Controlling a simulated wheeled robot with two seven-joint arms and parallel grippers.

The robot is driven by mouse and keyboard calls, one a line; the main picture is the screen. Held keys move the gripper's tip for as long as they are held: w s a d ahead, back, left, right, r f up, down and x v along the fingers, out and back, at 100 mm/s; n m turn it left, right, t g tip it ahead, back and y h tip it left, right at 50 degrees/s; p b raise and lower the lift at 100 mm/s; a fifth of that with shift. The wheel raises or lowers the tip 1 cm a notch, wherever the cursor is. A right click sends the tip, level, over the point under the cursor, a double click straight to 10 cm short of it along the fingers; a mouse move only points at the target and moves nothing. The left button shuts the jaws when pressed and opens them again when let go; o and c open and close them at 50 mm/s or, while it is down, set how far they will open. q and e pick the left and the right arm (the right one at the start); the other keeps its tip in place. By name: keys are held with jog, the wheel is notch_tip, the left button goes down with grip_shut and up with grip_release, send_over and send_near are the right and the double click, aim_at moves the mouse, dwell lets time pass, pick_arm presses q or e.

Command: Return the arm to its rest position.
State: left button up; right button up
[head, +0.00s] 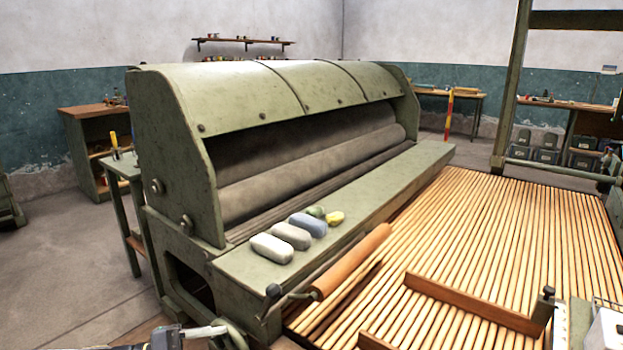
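What looks like part of my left gripper (190,335) shows at the bottom edge, left of centre, as a dark body with a light grey piece pointing right. It is cut off by the frame, so its opening and anything in it are hidden. It is in front of the green machine's (180,150) near end, close to a grey-green curved part at the machine's foot. I cannot make out a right gripper.
Several stone-like blocks (290,236) lie on the machine's front ledge. A wooden roller (350,262) with a dark crank lies by the slatted apron (500,235). A wooden bar (470,303) crosses the slats. A side table (125,170) stands left.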

pick_arm(q)
jog(key=s+d+r+m+g+y, duration=0.25)
jog(key=s+m+y, duration=0.35)
jog(key=s, duration=0.6)
jog(key=s+a+f+m+t+y, duration=0.2)
jog(key=s+a+m+t+y, duration=0.15)
jog(key=s+y, duration=0.5)
notch_tip(320, 180, up, 20)
jog(key=s+a+h+p, duration=0.1)
jog(key=p, duration=1.8)
jog(key=shift+s+f+g+h+p, duration=0.2)
jog(key=shift+g+h+p, duration=0.1)
jog(key=shift+g+h, duration=0.1)
jog(key=shift+a, duration=0.1)
